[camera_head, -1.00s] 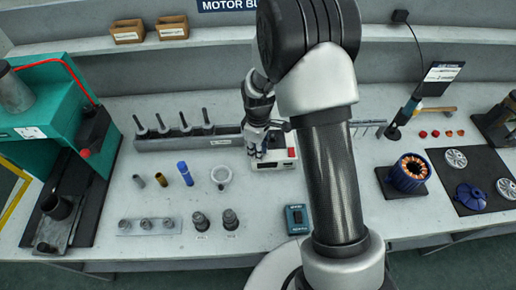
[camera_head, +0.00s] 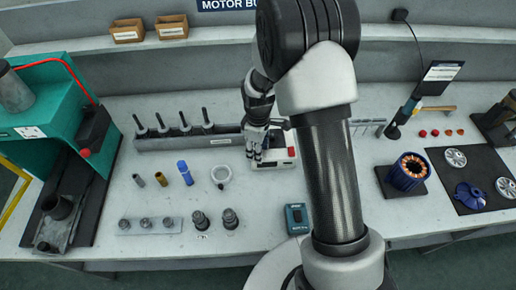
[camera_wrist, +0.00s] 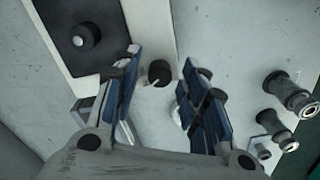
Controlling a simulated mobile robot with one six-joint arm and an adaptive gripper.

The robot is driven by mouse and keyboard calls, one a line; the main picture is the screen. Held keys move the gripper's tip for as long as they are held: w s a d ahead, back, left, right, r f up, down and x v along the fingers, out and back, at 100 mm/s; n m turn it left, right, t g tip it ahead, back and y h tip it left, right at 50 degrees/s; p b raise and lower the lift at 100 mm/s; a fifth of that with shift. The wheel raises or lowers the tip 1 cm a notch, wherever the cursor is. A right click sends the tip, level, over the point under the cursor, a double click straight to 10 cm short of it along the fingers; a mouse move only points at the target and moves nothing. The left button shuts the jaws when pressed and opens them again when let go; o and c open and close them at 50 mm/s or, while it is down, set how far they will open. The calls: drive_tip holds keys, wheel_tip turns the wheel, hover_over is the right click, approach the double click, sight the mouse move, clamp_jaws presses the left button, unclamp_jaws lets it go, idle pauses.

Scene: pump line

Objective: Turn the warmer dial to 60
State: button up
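The warmer (camera_head: 291,164) is a pale box on the bench, with a red patch on its right side and partly hidden by my gripper in the head view. In the wrist view its pale body (camera_wrist: 148,22) lies at the top left. The dial (camera_wrist: 158,73) is a small black knob with a white pointer mark; I cannot read its setting. My gripper (camera_wrist: 163,68) is open, its blue-padded fingers on either side of the dial, with gaps visible. In the head view my gripper (camera_head: 256,158) points down over the warmer's left part.
Two dark fittings (camera_head: 230,218) stand toward the front edge. A blue-grey device (camera_head: 297,218) lies in front. A rack with upright pins (camera_head: 190,140) is behind on the left.

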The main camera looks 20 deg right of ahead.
wheel_tip(320, 180, up, 12)
idle(0.7)
idle(0.4)
